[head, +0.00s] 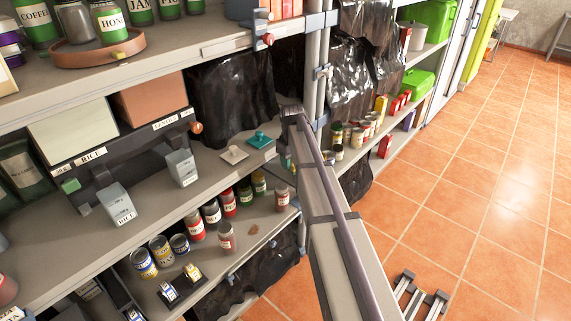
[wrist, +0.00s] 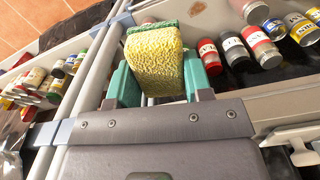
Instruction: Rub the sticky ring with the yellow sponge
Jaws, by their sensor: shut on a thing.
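My gripper (wrist: 160,82) is shut on the yellow sponge (wrist: 155,60) in the wrist view, with one green finger on each side of it. The sponge has a green layer along its far edge. In the head view my arm hides the sponge and most of the gripper, near the shelf's right end post. A small brown mark (head: 254,229) lies on the lower shelf (head: 262,257) beside a jar; I cannot tell whether it is the sticky ring.
Several jars (head: 196,226) and tins (head: 161,250) stand on the lower shelf around the brown mark. A metal post (head: 312,60) rises at the shelf's end. Black plastic sheeting (head: 235,95) hangs behind. The tiled floor (head: 480,170) at right is mostly clear.

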